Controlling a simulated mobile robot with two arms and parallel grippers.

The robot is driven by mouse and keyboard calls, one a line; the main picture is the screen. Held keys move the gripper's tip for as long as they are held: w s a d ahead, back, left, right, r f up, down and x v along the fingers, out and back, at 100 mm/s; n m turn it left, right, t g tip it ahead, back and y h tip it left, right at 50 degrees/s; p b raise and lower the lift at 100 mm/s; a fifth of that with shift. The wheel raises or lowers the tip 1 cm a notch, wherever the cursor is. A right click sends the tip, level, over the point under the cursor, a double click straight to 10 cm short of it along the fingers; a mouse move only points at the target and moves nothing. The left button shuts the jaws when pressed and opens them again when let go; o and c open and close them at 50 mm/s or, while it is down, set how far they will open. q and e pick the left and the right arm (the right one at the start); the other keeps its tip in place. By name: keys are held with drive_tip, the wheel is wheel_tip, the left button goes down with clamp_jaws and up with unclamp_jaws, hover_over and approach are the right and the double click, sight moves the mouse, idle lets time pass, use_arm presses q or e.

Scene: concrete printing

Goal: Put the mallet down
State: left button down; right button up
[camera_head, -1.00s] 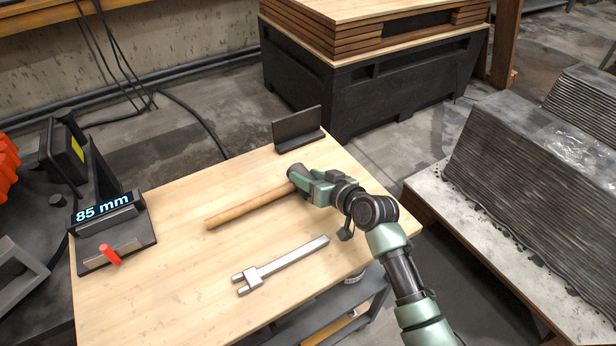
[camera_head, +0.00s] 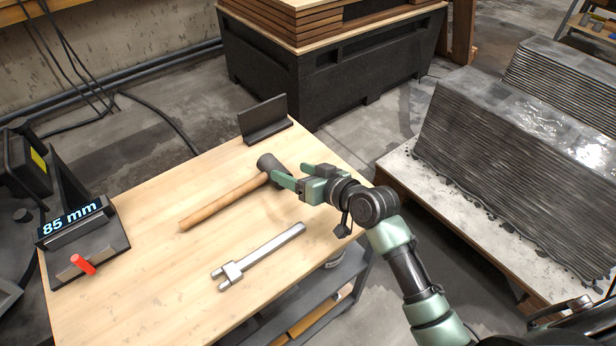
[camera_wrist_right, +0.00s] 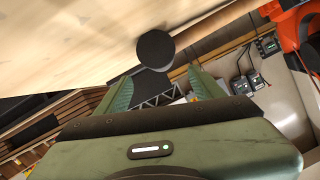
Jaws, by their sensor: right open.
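The mallet (camera_head: 222,203) lies on the wooden table (camera_head: 130,270), its wooden handle pointing to the lower left and its dark head (camera_head: 271,166) toward the upper right. My right gripper (camera_head: 288,176) is open and empty, just to the right of the mallet head. In the right wrist view the round dark face of the mallet head (camera_wrist_right: 155,49) shows just beyond the open fingers (camera_wrist_right: 160,90), and the handle (camera_wrist_right: 215,30) reaches to the upper right. My left gripper is not in view.
A grey metal wrench-like tool (camera_head: 258,258) lies in front of the mallet. A black angle bracket (camera_head: 264,120) stands at the table's back edge. A gauge reading 85 mm (camera_head: 75,222) with a red handle is at the left. A layered concrete block (camera_head: 510,165) stands at right.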

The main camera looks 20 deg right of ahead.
drive_tip(key=v, duration=0.5)
drive_tip(key=shift+s+d, duration=0.15)
drive_tip(key=shift+s, duration=0.05)
